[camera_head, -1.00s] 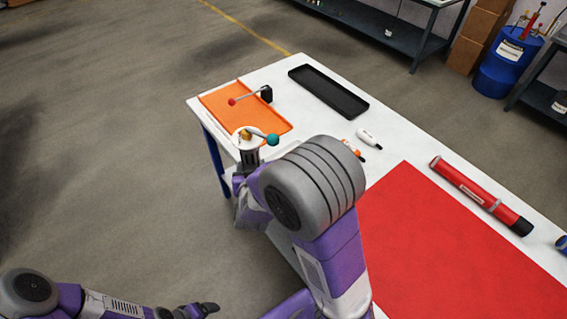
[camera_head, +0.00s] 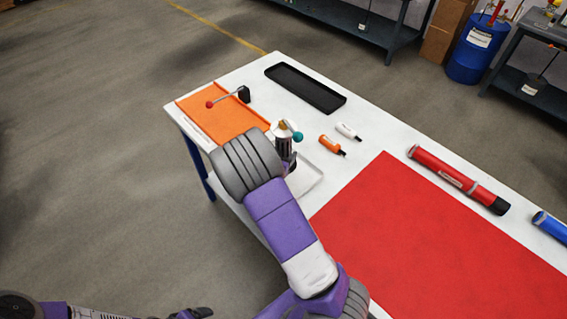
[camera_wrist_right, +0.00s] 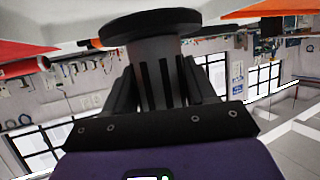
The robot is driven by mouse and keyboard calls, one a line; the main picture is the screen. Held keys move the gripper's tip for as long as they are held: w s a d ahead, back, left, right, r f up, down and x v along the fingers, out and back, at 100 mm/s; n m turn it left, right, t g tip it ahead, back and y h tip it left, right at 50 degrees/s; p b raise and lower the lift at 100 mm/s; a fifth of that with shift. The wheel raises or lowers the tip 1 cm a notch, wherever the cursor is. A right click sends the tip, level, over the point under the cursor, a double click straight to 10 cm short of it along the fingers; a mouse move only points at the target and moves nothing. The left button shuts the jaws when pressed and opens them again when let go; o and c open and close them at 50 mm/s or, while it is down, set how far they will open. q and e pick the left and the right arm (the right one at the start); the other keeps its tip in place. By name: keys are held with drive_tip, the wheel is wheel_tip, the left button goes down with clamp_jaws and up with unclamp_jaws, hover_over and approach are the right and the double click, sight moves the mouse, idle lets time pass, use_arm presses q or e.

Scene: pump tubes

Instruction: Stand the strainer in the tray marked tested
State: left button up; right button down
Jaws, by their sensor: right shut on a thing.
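My right gripper (camera_head: 284,150) is shut on an upright fitting, which I take to be the strainer (camera_head: 283,130). It has a pale top, a brass part and a teal ball on a lever. In the right wrist view the gripper (camera_wrist_right: 165,85) grips its grey body (camera_wrist_right: 153,52), with a dark round flange at one end. It is held above a white tray (camera_head: 313,182), partly hidden by my arm. An orange tray (camera_head: 213,112) and a black tray (camera_head: 297,88) are farther back. I cannot read any tray's marking. My left gripper (camera_head: 198,312) is at the bottom edge, its jaws unclear.
A red-ball lever on a black block (camera_head: 243,94) stands at the orange tray. An orange bottle (camera_head: 329,143) and a white bottle (camera_head: 346,130) lie right of the held fitting. A red mat (camera_head: 420,240), a red tube (camera_head: 455,180) and a blue tube (camera_head: 550,226) lie farther right.

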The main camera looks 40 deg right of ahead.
drive_tip(key=shift+f+b, duration=0.5)
drive_tip(key=shift+f, duration=1.05)
drive_tip(key=shift+f, duration=0.2)
drive_tip(key=shift+c, duration=1.8)
unclamp_jaws()
drive_tip(key=shift+r, duration=0.1)
drive_tip(key=shift+a+r, duration=0.15)
drive_tip(key=shift+r, duration=0.05)
drive_tip(key=p+v, duration=0.3)
drive_tip(key=v, duration=0.8)
drive_tip(key=shift+s+a, duration=0.25)
drive_tip(key=shift+r, duration=0.15)
